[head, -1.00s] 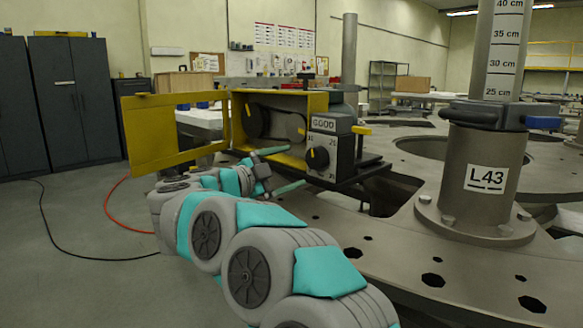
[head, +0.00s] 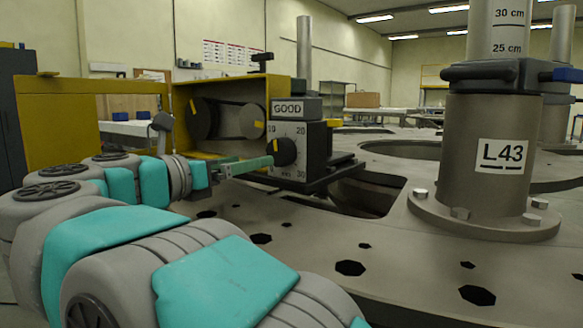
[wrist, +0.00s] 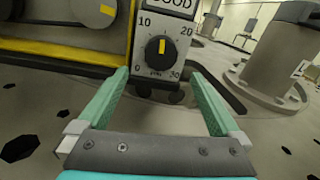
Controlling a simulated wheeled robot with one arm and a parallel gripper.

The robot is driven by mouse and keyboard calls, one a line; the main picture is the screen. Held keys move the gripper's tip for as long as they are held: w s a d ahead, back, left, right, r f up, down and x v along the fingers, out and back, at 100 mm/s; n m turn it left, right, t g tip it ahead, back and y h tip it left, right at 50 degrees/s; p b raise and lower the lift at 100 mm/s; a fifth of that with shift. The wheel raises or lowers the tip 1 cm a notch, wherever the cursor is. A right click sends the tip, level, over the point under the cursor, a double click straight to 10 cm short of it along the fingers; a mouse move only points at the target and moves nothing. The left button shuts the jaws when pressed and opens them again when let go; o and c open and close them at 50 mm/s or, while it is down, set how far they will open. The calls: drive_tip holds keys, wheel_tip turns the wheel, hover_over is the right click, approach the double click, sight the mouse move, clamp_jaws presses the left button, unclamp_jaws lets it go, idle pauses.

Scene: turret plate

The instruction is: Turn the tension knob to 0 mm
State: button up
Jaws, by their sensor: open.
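The tension knob (head: 286,152) is a round black knob with a yellow pointer on a grey dial box (head: 298,135). In the wrist view the knob (wrist: 158,48) sits on a scale marked 0, 10, 20 and 30 mm. The pointer stands almost straight up, between 10 and 20. A sign reading GOOD (head: 288,107) is above the dial. My gripper (head: 266,162) is open and empty just left of the knob in the head view. In the wrist view its fingers (wrist: 158,74) are spread either side of the knob, tips short of it.
A yellow housing (head: 225,90) with dark pulleys and an open yellow door (head: 60,125) stands left of the dial. A thick column labelled L43 (head: 493,170) rises at right. The grey turret plate (head: 350,235) has several holes.

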sight(276, 156)
drive_tip(key=shift+m, duration=0.7)
drive_tip(key=shift+w+d, duration=0.25)
drive_tip(key=shift+d, duration=0.05)
drive_tip(key=x, duration=0.7)
drive_tip(key=shift+p, duration=0.3)
drive_tip(key=c, duration=1.3)
